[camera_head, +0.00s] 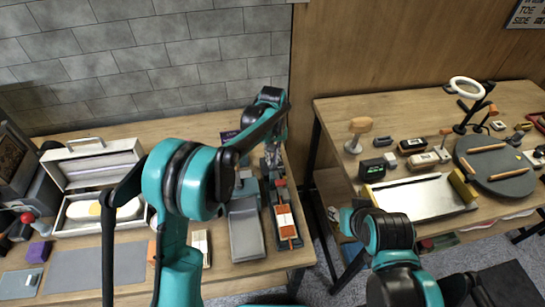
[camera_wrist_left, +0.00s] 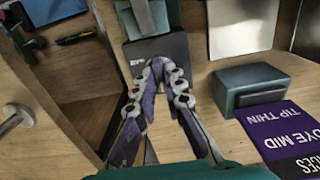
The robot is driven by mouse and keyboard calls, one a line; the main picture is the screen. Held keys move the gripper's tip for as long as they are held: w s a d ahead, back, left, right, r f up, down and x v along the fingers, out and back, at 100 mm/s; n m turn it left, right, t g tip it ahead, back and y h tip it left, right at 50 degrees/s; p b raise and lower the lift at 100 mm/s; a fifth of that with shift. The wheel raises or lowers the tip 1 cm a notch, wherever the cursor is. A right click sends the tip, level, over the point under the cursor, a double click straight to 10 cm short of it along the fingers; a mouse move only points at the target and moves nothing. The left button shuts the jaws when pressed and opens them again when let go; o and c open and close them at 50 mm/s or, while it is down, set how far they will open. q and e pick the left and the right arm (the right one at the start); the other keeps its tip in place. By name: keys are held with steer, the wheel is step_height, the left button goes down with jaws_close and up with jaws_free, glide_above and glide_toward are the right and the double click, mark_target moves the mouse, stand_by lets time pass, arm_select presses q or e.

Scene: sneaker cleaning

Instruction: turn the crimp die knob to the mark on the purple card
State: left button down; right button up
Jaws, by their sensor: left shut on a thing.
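My left gripper (camera_head: 272,158) reaches down over the far end of the tool strip on the left table. In the left wrist view its fingertips (camera_wrist_left: 160,66) are closed together at a dark block (camera_wrist_left: 172,48) with small pale lettering. The crimp die knob seems to be between the tips, mostly hidden by them, so I cannot read its setting. The purple card (camera_wrist_left: 278,122) lies at the right of the left wrist view, with white words including "TIP THIN" and "DYE MID". In the head view a purple patch (camera_head: 228,135) shows left of the gripper. My right gripper is out of view.
An orange-and-white box (camera_head: 285,222) and a grey tray (camera_head: 246,238) lie nearer on the left table. An open white case (camera_head: 75,212) is at left. A gap separates the right table (camera_head: 335,112).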

arm_select(q)
steer(key=m+p, duration=0.1)
steer(key=m, duration=0.4)
steer(key=shift+m, duration=0.3)
steer(key=m+p, duration=0.1)
steer(key=m, duration=0.4)
steer(key=shift+m, duration=0.7)
steer(key=c, duration=1.6)
jaws_free()
step_height(320, 180, up, 12)
